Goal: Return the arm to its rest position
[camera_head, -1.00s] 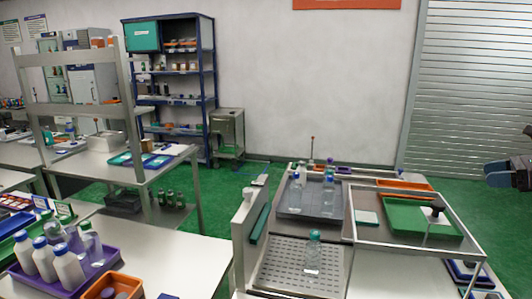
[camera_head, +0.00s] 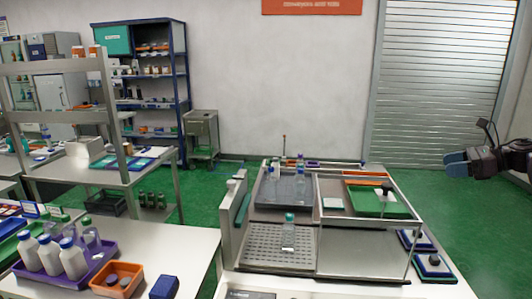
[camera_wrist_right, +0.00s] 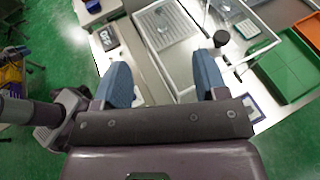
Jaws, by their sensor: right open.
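My right gripper (camera_head: 456,164) is at the right edge of the head view, raised in the air to the right of the sleeve applicator bench. In the right wrist view its two blue fingers (camera_wrist_right: 164,82) stand wide apart with nothing between them. The bench (camera_head: 312,262) lies beyond and below the fingers, apart from them. My left gripper is in neither view.
A clear bottle with a teal cap (camera_head: 288,234) stands on the perforated plate. More bottles stand on the grey tray (camera_head: 270,190) behind. A green tray (camera_head: 365,203) is at the bench's right. A purple tray (camera_head: 68,282) holds white bottles. Green floor (camera_head: 470,215) is free at right.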

